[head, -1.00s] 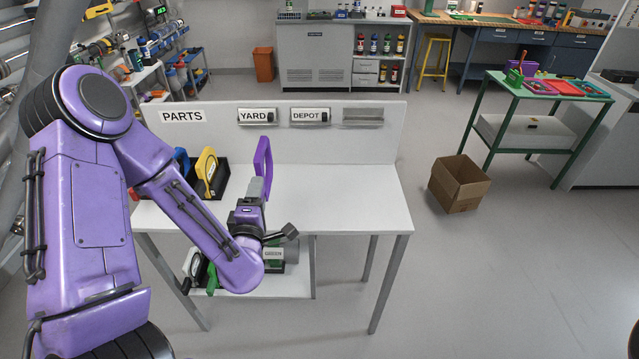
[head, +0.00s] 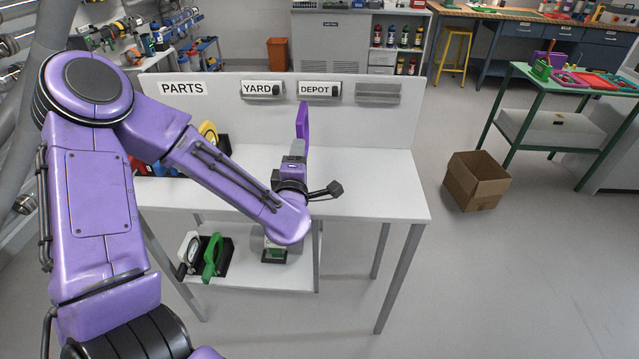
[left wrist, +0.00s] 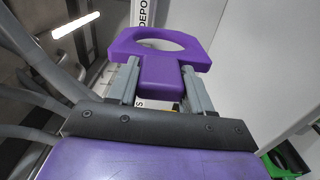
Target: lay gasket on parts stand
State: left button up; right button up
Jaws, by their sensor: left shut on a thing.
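The purple gasket (head: 302,121), a flat piece with an oval opening and a tab, is held upright above the white parts stand (head: 375,180). My left gripper (head: 298,147) is shut on its tab. In the left wrist view the gasket (left wrist: 165,75) sits between the two grey fingers, its opening pointing away from my wrist. The stand carries a PARTS sign (head: 183,88) on its back panel. A yellow piece (head: 208,131) stands in a dark rack at the stand's left, partly hidden by my left arm. My right gripper is out of view.
YARD (head: 261,90) and DEPOT (head: 318,90) labels are on the back panel. White (head: 188,250) and green (head: 212,257) pieces stand on the lower shelf. The stand's right side is clear. A cardboard box (head: 475,185) and a green table (head: 548,92) are to the right.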

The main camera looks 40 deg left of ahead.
pick_arm(q)
jog(key=w+f, duration=0.2)
jog(key=f, duration=0.1)
jog(key=w+d+f, duration=0.1)
jog(key=f, duration=0.2)
jog(key=w+d+f, duration=0.1)
jog(key=w+f, duration=0.1)
jog(key=f, duration=0.1)
jog(key=shift+w+f+p, duration=0.15)
jog(key=shift+w+p, duration=0.2)
jog(key=shift+p, duration=0.05)
jog(key=shift+f, duration=0.3)
jog(key=o, duration=1.1)
